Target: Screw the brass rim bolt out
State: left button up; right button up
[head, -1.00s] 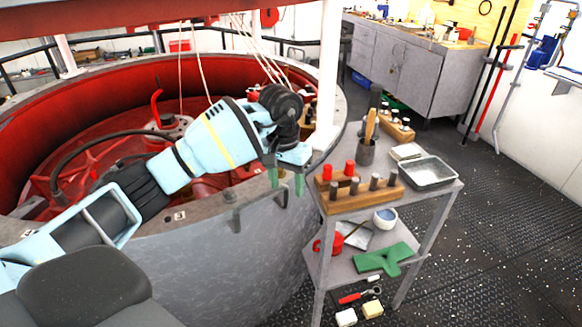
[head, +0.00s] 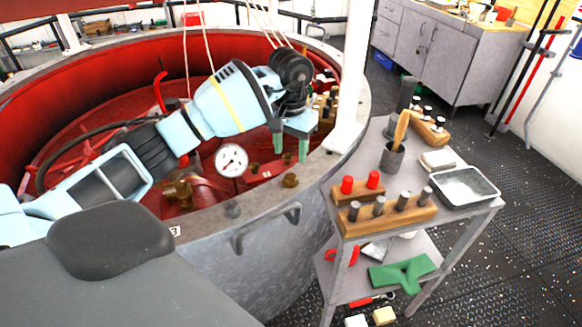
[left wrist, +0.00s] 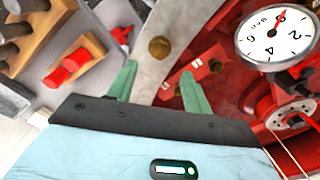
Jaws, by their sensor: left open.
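The brass rim bolt (head: 290,180) stands on the grey rim (head: 262,197) of the large round red-lined housing. It also shows in the left wrist view (left wrist: 160,49), between and beyond my fingertips. My left gripper (head: 291,152) is open and empty, with its two green fingers pointing down. In the head view it appears just above the bolt, and I see no contact between them. The left wrist view shows the green fingers (left wrist: 158,75) spread apart. My right gripper is not in view.
A pressure gauge (head: 232,160) stands inside the rim, left of the bolt. A grey bolt (head: 232,208) and a handle (head: 266,229) are nearby. A grey cart (head: 462,215) at the right carries a wooden socket block (head: 386,218), a metal tray (head: 465,186) and a cup (head: 392,158).

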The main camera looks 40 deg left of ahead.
aim_at(290, 177)
pick_arm(q)
jog(key=shift+f, duration=0.2)
jog(key=shift+s+f, duration=0.1)
jog(key=shift+f, duration=0.25)
notch_tip(290, 177, down, 6)
jog(key=shift+r, duration=0.15)
jog(key=shift+f, duration=0.45)
jog(key=c, duration=0.9)
jog(key=shift+c, duration=0.4)
